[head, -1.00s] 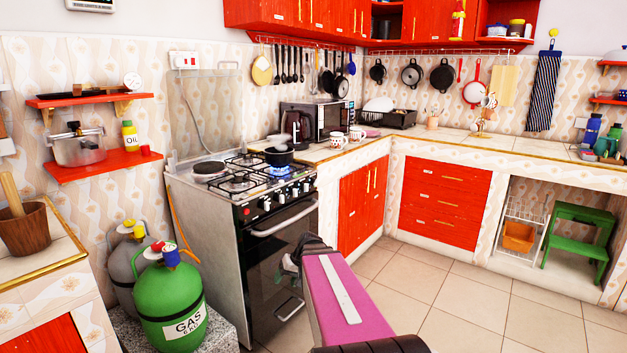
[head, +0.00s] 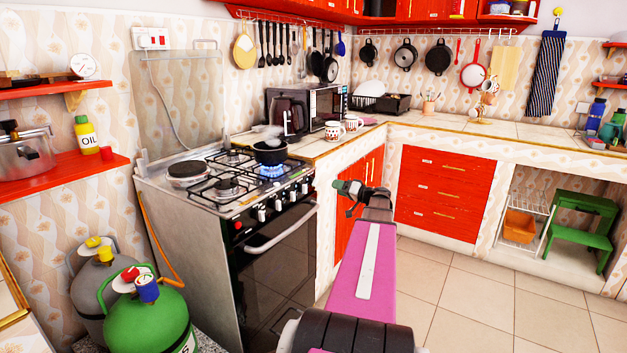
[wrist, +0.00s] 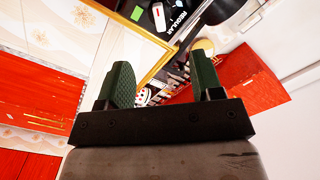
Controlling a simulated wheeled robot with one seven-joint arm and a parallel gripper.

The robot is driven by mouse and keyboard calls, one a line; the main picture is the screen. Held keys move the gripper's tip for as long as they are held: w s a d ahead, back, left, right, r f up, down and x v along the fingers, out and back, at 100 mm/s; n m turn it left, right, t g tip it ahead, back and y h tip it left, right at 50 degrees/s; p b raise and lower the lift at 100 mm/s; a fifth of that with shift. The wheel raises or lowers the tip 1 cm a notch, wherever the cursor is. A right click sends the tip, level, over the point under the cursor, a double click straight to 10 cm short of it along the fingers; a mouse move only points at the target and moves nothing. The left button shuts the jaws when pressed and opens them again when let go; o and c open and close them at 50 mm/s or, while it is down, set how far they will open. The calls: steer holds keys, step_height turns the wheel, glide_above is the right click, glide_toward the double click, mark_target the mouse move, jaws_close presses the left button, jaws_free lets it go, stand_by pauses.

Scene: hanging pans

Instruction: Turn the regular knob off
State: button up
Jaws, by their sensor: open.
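The stove (head: 215,215) stands left of centre in the head view, with a row of white knobs (head: 262,214) on its black front panel. In the wrist view the word REGULAR is printed on a black panel beside a white knob (wrist: 158,16) at the top edge. I cannot tell which knob in the head view carries that label. A blue flame (head: 271,172) burns under a dark pot (head: 270,153). My gripper (head: 345,197) is right of the stove's front, apart from the knobs. Its green fingers are spread and empty in the wrist view (wrist: 160,72).
Two mugs (head: 334,131) and a microwave (head: 318,108) stand on the counter behind. The oven handle (head: 280,230) juts out below the knobs. A green gas bottle (head: 145,310) stands at the lower left. The tiled floor (head: 460,290) to the right is clear.

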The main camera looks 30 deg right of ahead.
mark_target(314, 182)
steer(key=x, duration=1)
steer(key=shift+w, duration=0.4)
steer(key=shift+r, duration=0.15)
steer(key=c, duration=0.9)
